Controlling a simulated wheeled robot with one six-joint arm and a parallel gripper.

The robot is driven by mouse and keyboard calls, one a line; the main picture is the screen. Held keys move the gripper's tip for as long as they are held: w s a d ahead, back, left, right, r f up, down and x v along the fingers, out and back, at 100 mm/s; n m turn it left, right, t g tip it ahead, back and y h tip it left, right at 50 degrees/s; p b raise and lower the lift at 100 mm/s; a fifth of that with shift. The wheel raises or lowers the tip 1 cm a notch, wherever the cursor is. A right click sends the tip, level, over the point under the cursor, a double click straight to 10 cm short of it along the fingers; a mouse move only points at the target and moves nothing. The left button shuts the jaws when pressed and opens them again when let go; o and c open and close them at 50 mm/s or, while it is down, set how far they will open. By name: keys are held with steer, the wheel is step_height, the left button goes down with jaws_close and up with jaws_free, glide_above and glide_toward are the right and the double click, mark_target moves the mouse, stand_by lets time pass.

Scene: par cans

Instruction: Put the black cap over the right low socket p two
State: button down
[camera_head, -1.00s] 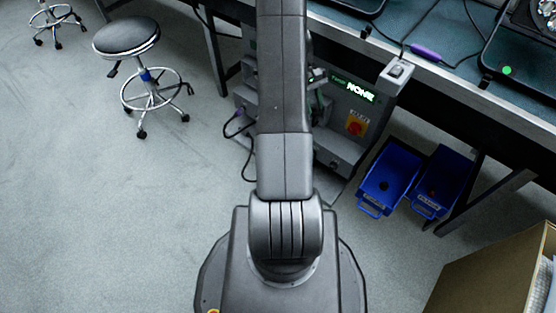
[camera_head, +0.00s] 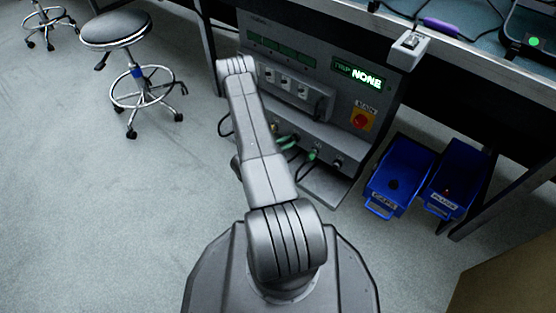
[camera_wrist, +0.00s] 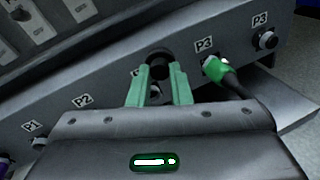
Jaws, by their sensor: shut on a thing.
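In the wrist view my gripper (camera_wrist: 159,88) has its green fingers shut on the black cap (camera_wrist: 159,60), in front of the panel's low row of sockets. A P2 label (camera_wrist: 82,100) shows left of the fingers. Another label just left of the fingertips is mostly covered, so I cannot read it. A round socket part (camera_wrist: 155,90) shows between the fingers, below the cap. The cap looks apart from it, but the gap is hard to judge. In the head view my arm hides much of the low row.
A green plug (camera_wrist: 216,68) with a black cable sits under the left P3 label, close right of my gripper. A bare socket (camera_wrist: 266,40) is farther right. Blue bins for caps (camera_head: 372,187) and plugs (camera_head: 432,196) stand on the floor right of the power cabinet (camera_head: 300,45).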

steer(key=s+a+f+n+t+y+b, duration=0.1)
steer(key=s+a+f+n+t+y, duration=0.1)
steer(key=a+f+n+t, duration=0.3)
steer(key=shift+w+d+f+m+g+b, duration=0.25)
steer(key=shift+w+d+m, duration=0.3)
steer(key=shift+w+d, duration=0.45)
steer(key=shift+w+d+f+m+g+b, duration=0.1)
steer(key=shift+w+d+f+m+g, duration=0.35)
steer(key=shift+w+d, duration=0.5)
steer(key=shift+d+r+t+y, duration=0.1)
steer(key=shift+d+t+y, duration=0.05)
steer(key=shift+t+y, duration=0.15)
steer(key=shift+x, duration=1.1)
stand_by(1.2)
steer(key=c, duration=1.3)
jaws_free()
steer(key=shift+s, duration=0.1)
steer(key=p+v, duration=0.4)
steer(key=v, duration=0.9)
steer(key=shift+s+a, duration=0.2)
steer(key=shift+a, duration=0.15)
